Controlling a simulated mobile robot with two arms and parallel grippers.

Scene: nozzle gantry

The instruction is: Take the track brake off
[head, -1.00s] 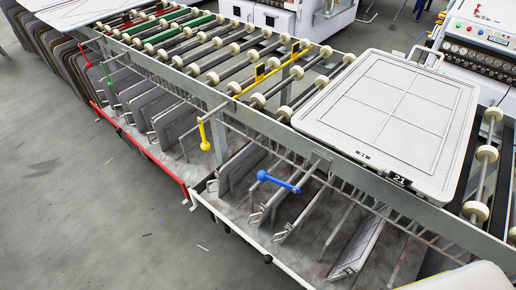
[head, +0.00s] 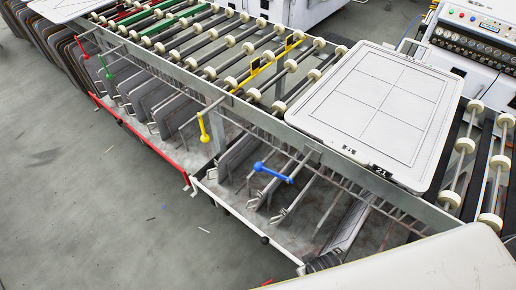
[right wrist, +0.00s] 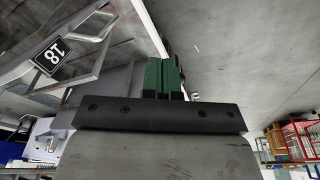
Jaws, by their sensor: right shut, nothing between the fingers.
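Several coloured ball-ended levers stick out from the front rail of the roller track: blue (head: 273,173), yellow (head: 203,127), green (head: 107,69) and red (head: 85,54). I cannot tell from the pictures which one is the track brake. My left gripper is not in view.
The metal front rail (head: 262,122) runs diagonally above a rack of grey panels. A yellow bar (head: 262,67) crosses the rollers. The grey floor (head: 90,210) in front is mostly clear.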

